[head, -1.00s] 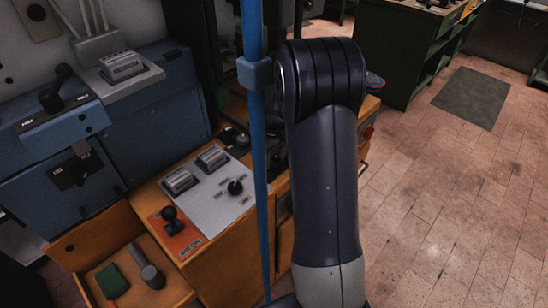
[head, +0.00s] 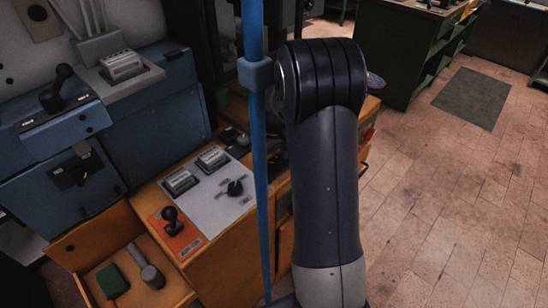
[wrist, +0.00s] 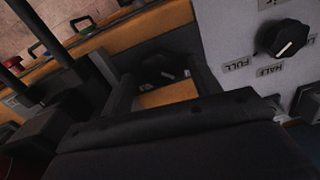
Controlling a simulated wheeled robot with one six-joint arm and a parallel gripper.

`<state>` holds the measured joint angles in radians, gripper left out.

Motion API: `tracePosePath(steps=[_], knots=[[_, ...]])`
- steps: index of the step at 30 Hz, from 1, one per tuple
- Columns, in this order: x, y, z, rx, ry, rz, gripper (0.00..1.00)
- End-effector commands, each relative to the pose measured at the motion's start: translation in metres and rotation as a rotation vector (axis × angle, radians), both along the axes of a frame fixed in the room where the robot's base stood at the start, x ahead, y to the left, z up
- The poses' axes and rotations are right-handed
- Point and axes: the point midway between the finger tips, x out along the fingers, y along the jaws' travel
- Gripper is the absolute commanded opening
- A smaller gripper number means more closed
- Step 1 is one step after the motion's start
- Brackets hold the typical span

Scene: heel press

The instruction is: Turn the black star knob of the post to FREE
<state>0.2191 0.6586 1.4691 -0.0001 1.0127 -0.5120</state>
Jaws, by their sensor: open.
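In the wrist view a dark, lobed shape (wrist: 160,70), which looks like the black star knob, lies in shadow beyond my gripper (wrist: 163,82). My gripper is open, with one dark finger on each side of this shape. I cannot tell whether either finger touches it. Its setting and any FREE mark cannot be read. In the head view my arm and a blue upright pole (head: 263,180) stand before that area, and my gripper is hidden behind the arm.
A black pointer knob (wrist: 282,38) with FULL and HALF labels sits on the grey panel (wrist: 235,40) at the right of the wrist view. Tiled floor at right is clear.

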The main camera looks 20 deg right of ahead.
Motion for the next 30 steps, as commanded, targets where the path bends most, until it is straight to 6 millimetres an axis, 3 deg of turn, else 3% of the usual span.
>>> tracePosePath(steps=[8,11,21,30], knots=[[0.0,0.0,0.003,0.0,0.0,-0.001,0.59],[0.001,0.0,0.015,-0.001,-0.003,-0.001,0.59],[0.001,0.0,0.082,-0.001,-0.004,0.0,0.59],[0.0,0.0,0.108,0.0,0.0,0.0,0.59]])
